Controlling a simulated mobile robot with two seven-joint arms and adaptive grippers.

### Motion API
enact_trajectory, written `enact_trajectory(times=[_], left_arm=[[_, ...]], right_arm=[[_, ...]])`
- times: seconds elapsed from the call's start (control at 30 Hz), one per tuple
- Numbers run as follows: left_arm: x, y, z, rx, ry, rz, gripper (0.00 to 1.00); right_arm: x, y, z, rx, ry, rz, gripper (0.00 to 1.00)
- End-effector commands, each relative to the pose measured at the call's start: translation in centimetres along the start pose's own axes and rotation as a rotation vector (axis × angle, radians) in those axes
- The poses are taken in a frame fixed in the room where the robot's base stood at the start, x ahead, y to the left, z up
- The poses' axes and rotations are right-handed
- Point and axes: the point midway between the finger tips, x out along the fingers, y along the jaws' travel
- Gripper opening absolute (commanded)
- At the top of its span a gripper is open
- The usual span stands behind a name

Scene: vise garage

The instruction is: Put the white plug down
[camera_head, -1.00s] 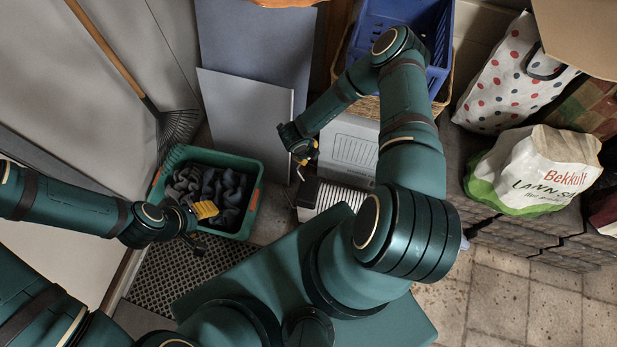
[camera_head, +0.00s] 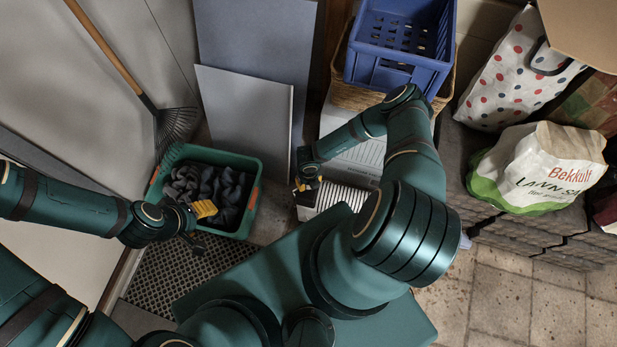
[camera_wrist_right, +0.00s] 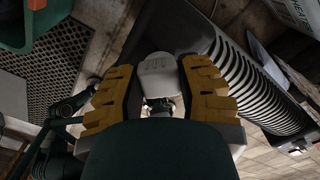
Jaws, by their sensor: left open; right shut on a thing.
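The white plug (camera_wrist_right: 157,75) shows in the right wrist view, between the yellow pads of my right gripper (camera_wrist_right: 158,88). My right gripper is shut on it. A dark surface lies just beyond the plug, beside a ribbed grey-white unit (camera_wrist_right: 245,80); I cannot tell whether the plug touches that surface. In the head view my right gripper (camera_head: 307,183) is low, at the left end of the ribbed unit (camera_head: 335,198), and the plug cannot be made out.
The green crate (camera_head: 256,200) with dark cloths stands left of my right gripper. Grey panels (camera_head: 245,110) lean behind it. A blue basket (camera_head: 400,45) is at the back. A dark perforated mat (camera_head: 170,275) lies on the floor. A white-and-green bag (camera_head: 535,170) stands at right.

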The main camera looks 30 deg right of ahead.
Motion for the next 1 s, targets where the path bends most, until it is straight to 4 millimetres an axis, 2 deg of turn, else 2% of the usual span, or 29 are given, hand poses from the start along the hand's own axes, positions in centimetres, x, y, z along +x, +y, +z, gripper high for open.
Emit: enact_trajectory(times=[0.03,0.1,0.43,0.47,0.5,0.83,1.0], left_arm=[[0.5,-0.2,0.0,0.0,0.002,0.0,0.56],[0.6,-0.2,-0.1,0.0,0.003,0.0,0.56],[0.7,-0.2,-0.1,0.0,0.004,0.0,0.56],[0.6,-0.2,-0.1,0.0,0.004,0.0,0.56],[0.6,-0.2,-0.1,0.0,0.004,0.0,0.56],[0.5,-0.2,-0.1,0.0,0.003,0.0,0.56],[-0.2,0.1,0.0,0.0,0.0,0.0,0.56]], right_arm=[[1.0,0.0,0.0,0.001,0.0,0.0,0.0],[1.5,0.1,0.0,0.001,0.0,0.0,0.0],[1.6,0.0,0.0,-0.001,0.0,-0.001,0.0],[1.6,0.0,0.0,-0.001,0.0,-0.001,0.5],[1.6,0.0,0.0,-0.001,0.0,-0.001,0.62],[1.4,0.0,0.0,-0.001,0.0,0.0,0.62],[-0.4,-0.1,0.1,-0.003,-0.002,-0.001,0.62]])
